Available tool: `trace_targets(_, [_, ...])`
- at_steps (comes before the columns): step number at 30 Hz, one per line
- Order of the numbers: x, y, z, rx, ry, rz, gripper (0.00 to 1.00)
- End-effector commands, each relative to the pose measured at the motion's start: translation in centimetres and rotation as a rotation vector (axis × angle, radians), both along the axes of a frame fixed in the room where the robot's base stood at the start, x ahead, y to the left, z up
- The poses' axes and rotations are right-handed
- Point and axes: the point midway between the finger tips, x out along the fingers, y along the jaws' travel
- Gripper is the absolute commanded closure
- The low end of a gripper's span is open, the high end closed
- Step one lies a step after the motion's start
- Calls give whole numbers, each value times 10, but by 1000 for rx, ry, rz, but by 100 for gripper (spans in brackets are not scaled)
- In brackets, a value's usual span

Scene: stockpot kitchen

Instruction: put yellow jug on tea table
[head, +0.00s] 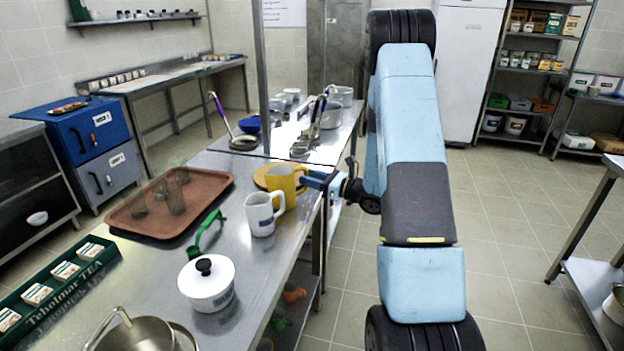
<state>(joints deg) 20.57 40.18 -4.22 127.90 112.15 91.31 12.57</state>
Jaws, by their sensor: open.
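The yellow jug (286,183) stands upright on the steel counter near its right edge, just behind a white jug (260,216). My gripper (313,180) reaches in from the right, its blue fingers open at the right side of the yellow jug. From this view I cannot tell whether the fingers touch it or go around its handle. A round orange-yellow board or plate (262,176) shows partly behind the jug. No surface is clearly marked as the tea table; a green box labelled TEA (62,288) lies on the counter's left side.
A brown tray (125,219) with glasses, a green utensil (205,232) and a lidded white pot (207,284) stand on the counter. A metal post (261,75) rises behind the jugs, with pots and ladles beyond. Another steel table (590,290) stands at far right across open floor.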

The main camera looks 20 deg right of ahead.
Motion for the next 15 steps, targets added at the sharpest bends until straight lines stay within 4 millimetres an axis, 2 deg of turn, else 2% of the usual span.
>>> trace_targets(4, [0, 0, 1, 0, 0, 0, 60])
trace_targets(8, [-7, -9, 1, -1, 1, -3, 60])
trace_targets(15, [-38, -40, -2, 0, 2, -7, 60])
